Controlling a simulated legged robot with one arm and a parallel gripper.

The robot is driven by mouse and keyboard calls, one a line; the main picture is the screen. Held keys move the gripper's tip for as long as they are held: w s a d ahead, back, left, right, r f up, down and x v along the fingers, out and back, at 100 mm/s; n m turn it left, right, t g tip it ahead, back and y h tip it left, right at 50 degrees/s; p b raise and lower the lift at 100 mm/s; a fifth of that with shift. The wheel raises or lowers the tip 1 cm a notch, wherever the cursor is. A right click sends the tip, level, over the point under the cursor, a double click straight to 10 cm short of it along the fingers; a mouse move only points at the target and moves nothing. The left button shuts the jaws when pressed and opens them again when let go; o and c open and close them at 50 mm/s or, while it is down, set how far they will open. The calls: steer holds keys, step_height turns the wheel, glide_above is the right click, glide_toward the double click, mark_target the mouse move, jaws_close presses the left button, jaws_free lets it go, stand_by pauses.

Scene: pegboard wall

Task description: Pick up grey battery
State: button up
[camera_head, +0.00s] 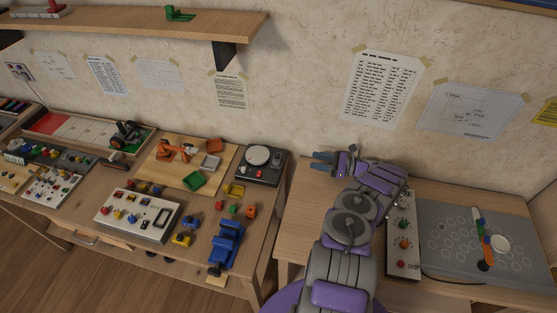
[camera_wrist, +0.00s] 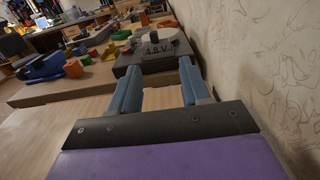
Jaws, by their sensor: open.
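A small grey block (camera_head: 211,161), possibly the grey battery, lies on the light wooden board (camera_head: 165,170) on the left table, beside a green block (camera_head: 194,180). It is too small to tell for sure. I cannot make it out in the wrist view.
A dark device with a round plate (camera_head: 259,163) stands at the left table's right end, between the block and my gripper; it shows in the wrist view (camera_wrist: 150,55). A blue vise (camera_head: 227,244) is at the front. The wall is close behind. The right table has a control box (camera_head: 402,235).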

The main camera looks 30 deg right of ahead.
steer(key=b, duration=0.1)
glide_toward(280, 156)
steer(key=x, duration=0.5)
steer(key=shift+w+r, duration=0.1)
steer(key=shift+w, duration=0.05)
steer(key=b+x, duration=0.2)
steer(key=x, duration=0.4)
steer(key=shift+a, duration=0.25)
steer(key=shift+d, duration=0.2)
steer(key=shift+d, duration=0.2)
steer(key=c, duration=0.3)
steer(key=shift+a, duration=0.2)
jaws_close()
